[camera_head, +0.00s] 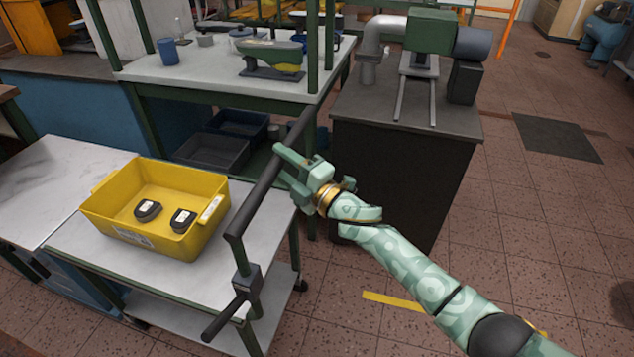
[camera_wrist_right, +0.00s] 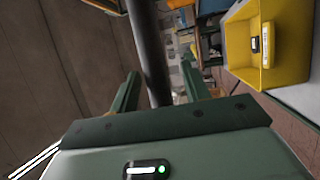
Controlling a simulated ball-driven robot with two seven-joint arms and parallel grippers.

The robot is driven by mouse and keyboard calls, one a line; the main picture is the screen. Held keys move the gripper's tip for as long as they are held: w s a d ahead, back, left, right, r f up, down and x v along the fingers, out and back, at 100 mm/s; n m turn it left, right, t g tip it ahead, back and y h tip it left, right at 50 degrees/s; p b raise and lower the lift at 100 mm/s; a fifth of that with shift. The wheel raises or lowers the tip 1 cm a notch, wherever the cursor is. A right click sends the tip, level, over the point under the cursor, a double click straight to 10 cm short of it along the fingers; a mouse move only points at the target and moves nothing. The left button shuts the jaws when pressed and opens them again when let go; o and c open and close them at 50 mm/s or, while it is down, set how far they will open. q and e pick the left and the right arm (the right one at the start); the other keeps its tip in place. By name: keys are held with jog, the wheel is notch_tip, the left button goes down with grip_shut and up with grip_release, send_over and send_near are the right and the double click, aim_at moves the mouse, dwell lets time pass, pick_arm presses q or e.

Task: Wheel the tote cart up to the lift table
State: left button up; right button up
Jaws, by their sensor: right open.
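The tote cart (camera_head: 262,238) has a pale top, a dark green frame and a lower shelf. A yellow tote (camera_head: 165,225) with two dark pieces in it stands on its top; the tote also shows in the right wrist view (camera_wrist_right: 282,66). A dark push bar (camera_head: 258,200) rises along the cart's right side. My right gripper (camera_head: 282,164) is open at the bar's far part. In the right wrist view, the bar (camera_wrist_right: 147,45) passes between its two open fingers (camera_wrist_right: 160,85). A pale-topped table (camera_head: 60,172), seemingly the lift table, lies right beside the cart's left end. My left gripper is not in view.
A workbench (camera_head: 215,68) with tools and cups stands behind the cart. A dark cabinet (camera_head: 395,140) carrying a green machine stands right of it. Tiled floor with yellow marking (camera_head: 392,302) lies open at the right and front.

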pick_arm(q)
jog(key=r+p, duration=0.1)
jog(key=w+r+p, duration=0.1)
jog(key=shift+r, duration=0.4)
pick_arm(e)
jog(key=v, duration=1.2)
jog(key=shift+d, duration=0.2)
